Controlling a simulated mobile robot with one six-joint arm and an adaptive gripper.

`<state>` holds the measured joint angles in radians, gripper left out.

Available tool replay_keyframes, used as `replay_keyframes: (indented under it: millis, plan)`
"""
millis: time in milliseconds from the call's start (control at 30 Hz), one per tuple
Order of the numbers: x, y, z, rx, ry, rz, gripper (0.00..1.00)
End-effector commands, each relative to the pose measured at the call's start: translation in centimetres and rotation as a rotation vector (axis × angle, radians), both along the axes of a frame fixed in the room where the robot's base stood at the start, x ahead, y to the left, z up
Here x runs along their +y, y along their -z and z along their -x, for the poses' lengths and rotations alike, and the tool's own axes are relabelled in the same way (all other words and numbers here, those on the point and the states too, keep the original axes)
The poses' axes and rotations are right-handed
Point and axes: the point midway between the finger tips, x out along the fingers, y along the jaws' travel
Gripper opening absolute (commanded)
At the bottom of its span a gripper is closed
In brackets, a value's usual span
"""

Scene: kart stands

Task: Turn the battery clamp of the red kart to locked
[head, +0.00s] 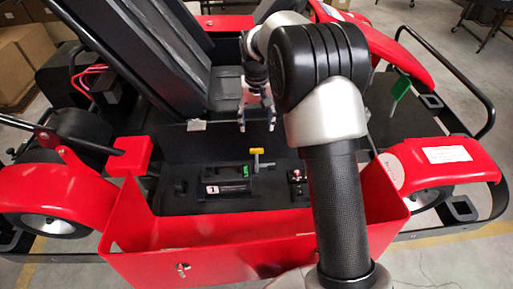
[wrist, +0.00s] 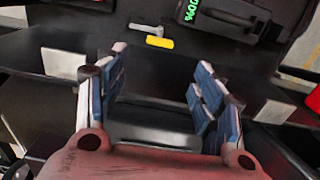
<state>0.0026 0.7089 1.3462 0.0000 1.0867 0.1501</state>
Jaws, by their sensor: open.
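The battery clamp (head: 257,153) of the red kart is a small lever with a yellow grip and a grey stem. In the head view it stands at the far right corner of the black battery (head: 222,188). In the wrist view the clamp (wrist: 159,42) lies just beyond my fingertips, near the middle, and the battery (wrist: 225,12) with a green display is at the upper right. I cannot tell whether the clamp is locked. My gripper (head: 257,122) is open and empty, behind the clamp and apart from it; its spread fingers (wrist: 161,60) also show in the wrist view.
A red panel (head: 210,262) with a key-like fitting closes the near side of the battery bay. A small switch block (head: 297,186) sits right of the battery. The seat (head: 150,50) rises behind, and a green tag (head: 401,88) hangs at the right.

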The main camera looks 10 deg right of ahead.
Motion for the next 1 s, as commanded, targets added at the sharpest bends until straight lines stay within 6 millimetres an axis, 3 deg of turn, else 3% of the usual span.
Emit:
replay_keyframes:
  millis: [200, 500, 700, 1000]
  plan:
    - [0.0, 5.2, 0.1, 0.004, 0.0, 0.0, 0.62]
    - [0.0, 10.8, 0.1, 0.002, 0.0, 0.0, 0.62]
    - [0.0, 12.5, 0.0, 0.0, 0.0, 0.0, 0.62]
    - [0.0, 12.8, 0.0, 0.0, 0.0, 0.0, 0.62]
